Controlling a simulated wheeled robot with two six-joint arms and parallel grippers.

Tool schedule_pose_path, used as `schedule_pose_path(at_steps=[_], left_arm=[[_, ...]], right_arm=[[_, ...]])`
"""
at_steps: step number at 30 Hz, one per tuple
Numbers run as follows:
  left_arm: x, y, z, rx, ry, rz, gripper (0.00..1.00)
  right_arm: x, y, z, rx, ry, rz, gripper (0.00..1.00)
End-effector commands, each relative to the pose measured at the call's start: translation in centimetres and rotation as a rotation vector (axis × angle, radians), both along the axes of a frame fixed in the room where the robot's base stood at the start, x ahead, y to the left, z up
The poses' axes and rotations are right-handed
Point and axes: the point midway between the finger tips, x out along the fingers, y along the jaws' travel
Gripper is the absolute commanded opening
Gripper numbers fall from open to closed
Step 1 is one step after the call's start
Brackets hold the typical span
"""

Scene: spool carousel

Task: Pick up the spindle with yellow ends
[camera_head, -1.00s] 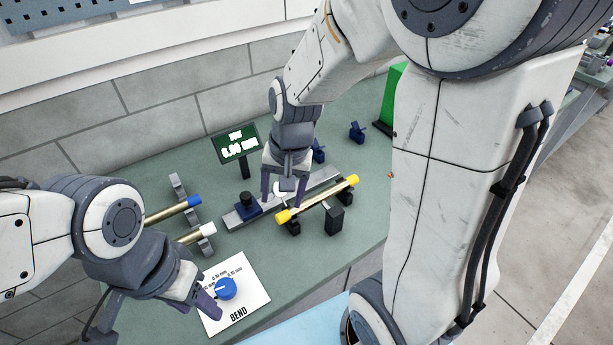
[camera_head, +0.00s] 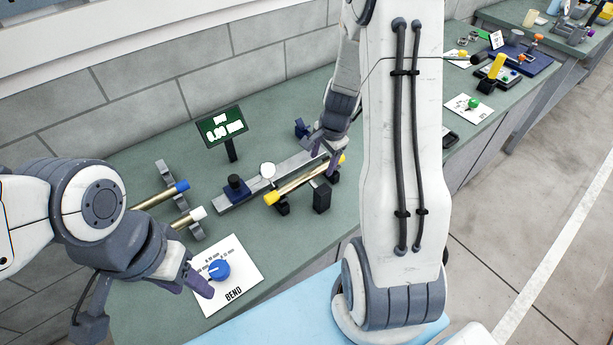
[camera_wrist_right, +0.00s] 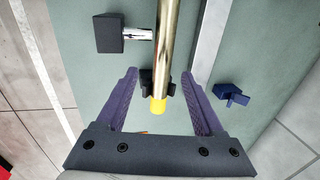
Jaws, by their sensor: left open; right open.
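The spindle with yellow ends (camera_head: 300,183) is a brass rod lying level on dark supports beside a grey rail. My right gripper (camera_head: 328,161) is open at its far end. In the right wrist view, the rod (camera_wrist_right: 166,45) runs between the open fingers of the right gripper (camera_wrist_right: 163,72). Its yellow end (camera_wrist_right: 158,105) and a dark support sit between the fingers, with gaps on both sides. My left gripper (camera_head: 140,307) is open and empty, with one finger beside the blue knob (camera_head: 219,270) on the BEND card.
A spindle with a blue end (camera_head: 160,195) and one with a white end (camera_head: 188,217) lie on a grey rack (camera_head: 164,172) at the left. A small display (camera_head: 222,127) stands behind the rail. A black block (camera_head: 322,198) stands close to the yellow-ended spindle.

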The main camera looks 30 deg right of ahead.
Motion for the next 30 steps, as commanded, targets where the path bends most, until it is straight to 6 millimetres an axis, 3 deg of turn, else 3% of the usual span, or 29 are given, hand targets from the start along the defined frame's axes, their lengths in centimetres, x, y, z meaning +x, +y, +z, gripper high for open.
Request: schedule_pose_path(at_steps=[6, 16, 21, 22, 30], left_arm=[[0.0, 0.0, -0.2, 0.000, 0.000, 0.000, 0.50], [0.0, 0.0, -0.2, 0.000, 0.000, 0.000, 0.50], [0.0, 0.0, -0.2, 0.000, 0.000, 0.000, 0.50], [0.0, 0.0, -0.2, 0.000, 0.000, 0.000, 0.50], [0.0, 0.0, -0.2, 0.000, 0.000, 0.000, 0.50]], right_arm=[[0.9, 0.4, -3.3, 0.001, 0.003, -0.001, 0.69], [1.1, 0.4, -3.8, -0.001, 0.001, 0.000, 0.69], [1.0, 0.4, -3.8, -0.001, 0.001, 0.000, 0.04], [1.0, 0.4, -3.8, -0.001, 0.001, 0.000, 0.00], [1.0, 0.4, -3.8, -0.001, 0.001, 0.000, 0.00]])
